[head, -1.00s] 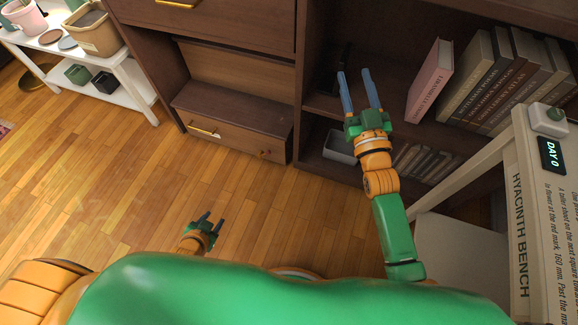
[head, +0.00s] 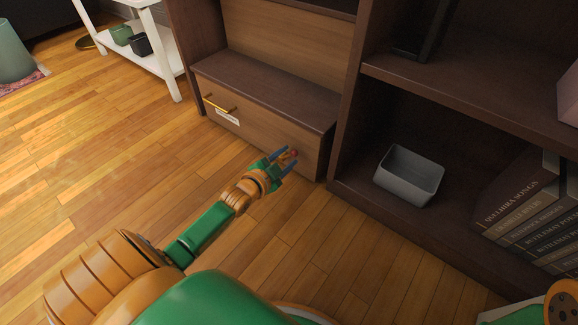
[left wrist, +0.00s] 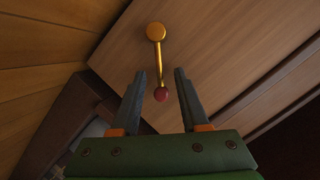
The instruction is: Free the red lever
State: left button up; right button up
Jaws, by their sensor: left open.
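The red lever (left wrist: 159,65) is on the wooden drawer front (head: 250,125). In the left wrist view it has a round brass pivot, a thin brass rod and a red ball knob. In the head view its red knob (head: 294,153) shows small near the drawer's right end. My left gripper (head: 281,161) is open, with its fingers pointing at the drawer front. In the left wrist view the knob sits between the two open fingers (left wrist: 160,78), with a visible gap on each side. My right gripper is out of view.
A brass handle (head: 219,104) with a white label below it is on the drawer's left part. A grey bin (head: 409,175) and books (head: 520,205) stand on the low shelf at right. A white stand (head: 160,55) is at the back left.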

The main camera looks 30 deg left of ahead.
pick_arm(q)
jog(key=shift+w, duration=0.25)
grip_shut()
dwell(1.3)
